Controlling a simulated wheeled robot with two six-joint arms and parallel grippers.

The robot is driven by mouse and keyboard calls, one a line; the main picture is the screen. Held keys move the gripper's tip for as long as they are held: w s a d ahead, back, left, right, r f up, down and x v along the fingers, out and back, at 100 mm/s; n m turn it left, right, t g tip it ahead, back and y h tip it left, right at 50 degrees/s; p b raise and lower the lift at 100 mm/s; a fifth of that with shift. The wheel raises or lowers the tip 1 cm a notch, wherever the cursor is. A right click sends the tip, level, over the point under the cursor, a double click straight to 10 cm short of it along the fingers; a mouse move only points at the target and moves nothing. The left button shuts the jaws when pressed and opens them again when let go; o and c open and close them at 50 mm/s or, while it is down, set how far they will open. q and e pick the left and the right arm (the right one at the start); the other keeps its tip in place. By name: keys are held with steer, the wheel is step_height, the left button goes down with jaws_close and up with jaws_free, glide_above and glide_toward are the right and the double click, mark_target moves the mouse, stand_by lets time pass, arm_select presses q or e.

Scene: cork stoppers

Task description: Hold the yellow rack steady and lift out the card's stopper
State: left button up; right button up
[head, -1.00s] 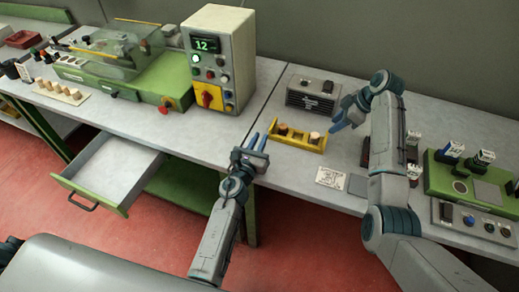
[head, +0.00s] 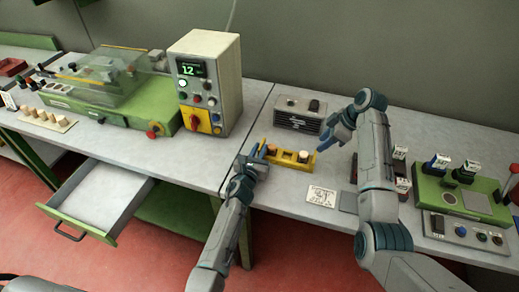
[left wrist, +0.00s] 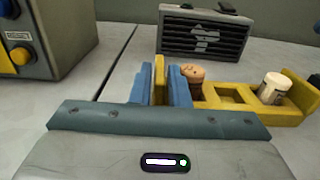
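The yellow rack (head: 286,163) stands on the bench. A brown cork stopper (head: 271,149) sits toward its left end and a pale-topped stopper (head: 303,155) toward its right; the left wrist view also shows the brown stopper (left wrist: 193,75) and the pale one (left wrist: 273,88), with an empty compartment between them. My left gripper (head: 257,155) has its blue fingers on both sides of the rack's left end wall (left wrist: 159,75) and looks shut on it. My right gripper (head: 328,141) hangs just right of the rack, apart from it; its finger gap is unclear. The card (head: 321,196) lies in front, its marking too small to read.
A dark vented box (head: 298,115) stands behind the rack. A control box (head: 207,85) is to the left, and a green fixture (head: 462,196) to the right. A grey square (head: 348,202) lies beside the card. An open drawer (head: 100,195) juts out below left.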

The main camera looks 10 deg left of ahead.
arm_select(q)
steer(key=shift+w, duration=0.3)
jaws_close()
stand_by(0.5)
